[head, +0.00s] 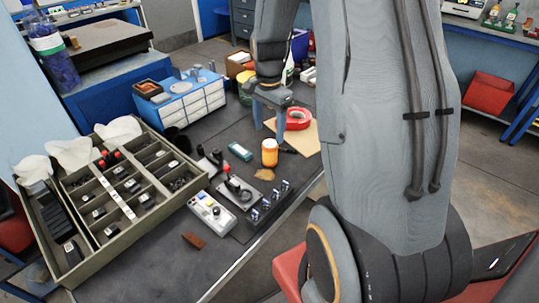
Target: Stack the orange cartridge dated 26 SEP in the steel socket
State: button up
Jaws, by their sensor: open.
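My gripper (269,131) points down above the dark bench, its two blue-grey fingers apart with nothing seen between them. An orange cylinder (269,155) with a pale top stands upright on the bench, just below and in front of the fingers in the picture. No date can be read on it, so I cannot tell whether it is the 26 SEP cartridge. A small steel-coloured plate (246,198) with a black and red device on it lies nearer. I cannot make out for sure which thing is the steel socket.
A divided tray (150,231) with dark labelled pieces fills the left. A red tape roll (299,117) lies right of my gripper on a tan sheet (305,139). A white control box (212,214) and several small fittings (265,203) sit near the front edge. My arm hides the right side.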

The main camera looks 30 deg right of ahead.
aim_at(270, 143)
jog(key=shift+w+d+f+m, duration=0.2)
jog(key=shift+d+f+m, duration=0.1)
jog(key=shift+d+f, duration=0.2)
jog(key=shift+f, duration=0.2)
jog(key=shift+a+f+p, duration=0.2)
jog(key=shift+f+p, duration=1.15)
jog(key=shift+f, duration=2.15)
jog(key=c, duration=1.4)
jog(key=shift+r+b, duration=1.25)
jog(key=shift+r, duration=3.75)
